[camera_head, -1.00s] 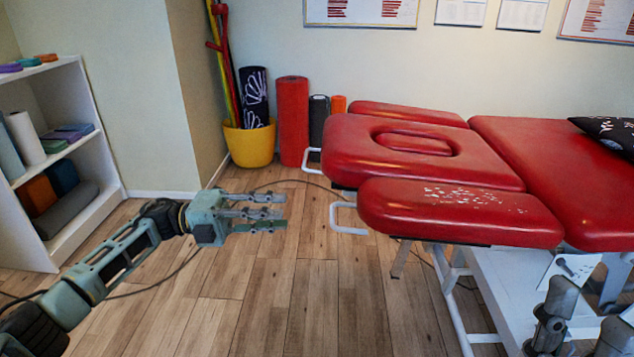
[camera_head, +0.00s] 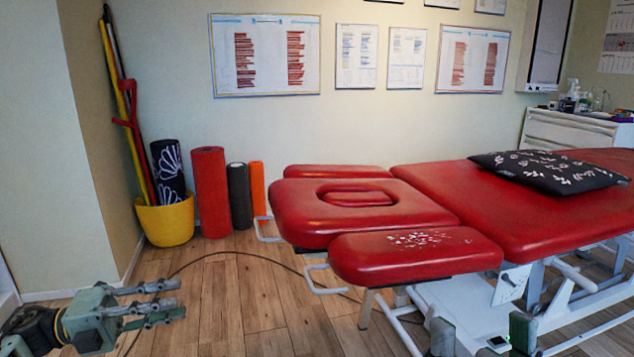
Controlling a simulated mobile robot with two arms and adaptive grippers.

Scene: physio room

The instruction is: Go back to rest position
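My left gripper (camera_head: 165,302) is at the lower left in the head view, above the wooden floor. Its grey-green fingers point right and are spread, with nothing between them. My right gripper (camera_head: 481,335) shows only in part at the bottom edge, in front of the treatment table's white base. Two of its grey-green finger parts point up and stand apart. The rest of it is cut off by the frame. I see no object held in either gripper.
A red treatment table (camera_head: 415,255) with a dark patterned cushion (camera_head: 550,171) fills the right side. A yellow pot (camera_head: 166,222) and several rolls, one of them a red roll (camera_head: 210,192), stand by the wall.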

